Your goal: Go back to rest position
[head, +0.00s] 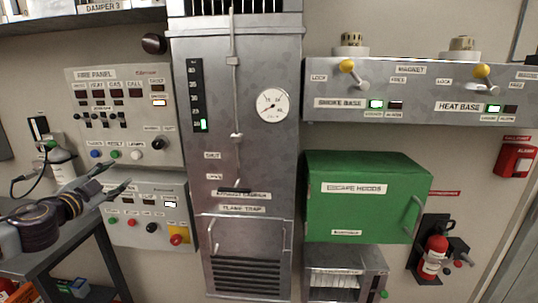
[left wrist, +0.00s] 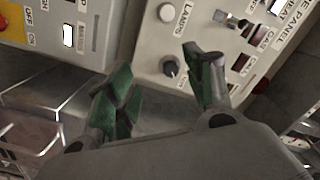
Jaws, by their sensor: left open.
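My left gripper (head: 113,179) is at the left of the head view, in front of the lower control panel (head: 148,215) and just below the fire panel (head: 120,115). Its fingers are apart and nothing is between them. In the left wrist view the two green-padded fingers (left wrist: 155,65) are spread and empty, with the fire panel and its dark knob (left wrist: 170,68) behind them. I cannot tell the exact gap to the panels. My right gripper shows in neither view.
A grey cart (head: 60,250) stands under my left arm, and a small bottle (head: 60,162) is behind it. The steel cabinet (head: 240,150) is in the middle. A green escape hoods box (head: 365,200) and a red extinguisher (head: 433,252) are at the right.

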